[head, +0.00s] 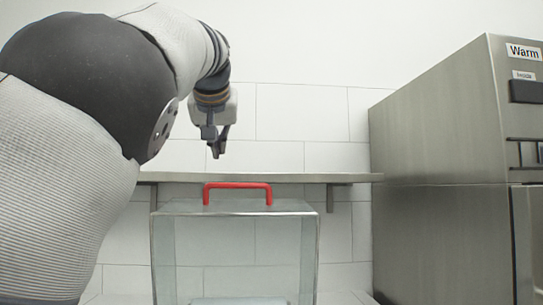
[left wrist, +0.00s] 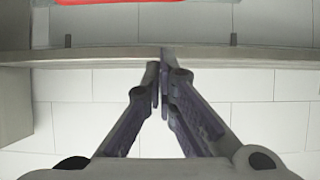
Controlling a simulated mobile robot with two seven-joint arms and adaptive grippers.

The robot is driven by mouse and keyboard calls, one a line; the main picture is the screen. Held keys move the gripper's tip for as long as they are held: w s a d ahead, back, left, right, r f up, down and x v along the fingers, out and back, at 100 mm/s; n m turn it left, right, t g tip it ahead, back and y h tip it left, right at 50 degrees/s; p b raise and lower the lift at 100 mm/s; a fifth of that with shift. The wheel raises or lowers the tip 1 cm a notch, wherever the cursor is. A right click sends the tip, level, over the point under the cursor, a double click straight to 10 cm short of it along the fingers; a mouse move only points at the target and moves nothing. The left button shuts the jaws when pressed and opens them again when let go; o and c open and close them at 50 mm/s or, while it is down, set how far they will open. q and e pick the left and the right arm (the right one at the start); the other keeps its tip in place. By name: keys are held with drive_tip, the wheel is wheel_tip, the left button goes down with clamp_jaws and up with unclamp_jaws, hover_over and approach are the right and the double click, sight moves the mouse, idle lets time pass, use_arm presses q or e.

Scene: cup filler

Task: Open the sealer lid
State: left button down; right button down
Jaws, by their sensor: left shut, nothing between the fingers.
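The sealer lid looks like a clear, box-shaped cover (head: 163,250) in the lower middle of the head view. A red handle (head: 238,186) stands upright on its top, and the lid looks closed. In the left wrist view the red handle (left wrist: 120,1) shows only as a strip cut off by the top edge. My left gripper (head: 216,154) points down, above and slightly left of the handle. It is apart from the handle. In the left wrist view its fingertips (left wrist: 161,67) are together with nothing between them. My right gripper is not in view.
A grey wall shelf (head: 345,178) runs behind the lid, at about handle height. A tall steel machine labelled "Warm" (head: 435,130) stands at the right. My left arm fills the left side of the head view. White tiled wall lies behind.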

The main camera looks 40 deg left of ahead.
sight(221, 184)
use_arm(q)
drive_tip(key=x, duration=0.8)
drive_tip(key=shift+w+d+f+b, duration=0.1)
drive_tip(key=shift+w+f+b, duration=0.2)
drive_tip(key=shift+f, duration=0.15)
drive_tip(key=s+d, duration=0.2)
drive_tip(key=shift+s+d+f, duration=0.15)
drive_tip(key=shift+s+f, duration=0.05)
drive_tip(key=shift+s, duration=0.15)
drive_tip(key=shift+s+d+f, duration=0.1)
drive_tip(key=shift+s+d, duration=0.1)
drive_tip(key=shift+f, duration=0.15)
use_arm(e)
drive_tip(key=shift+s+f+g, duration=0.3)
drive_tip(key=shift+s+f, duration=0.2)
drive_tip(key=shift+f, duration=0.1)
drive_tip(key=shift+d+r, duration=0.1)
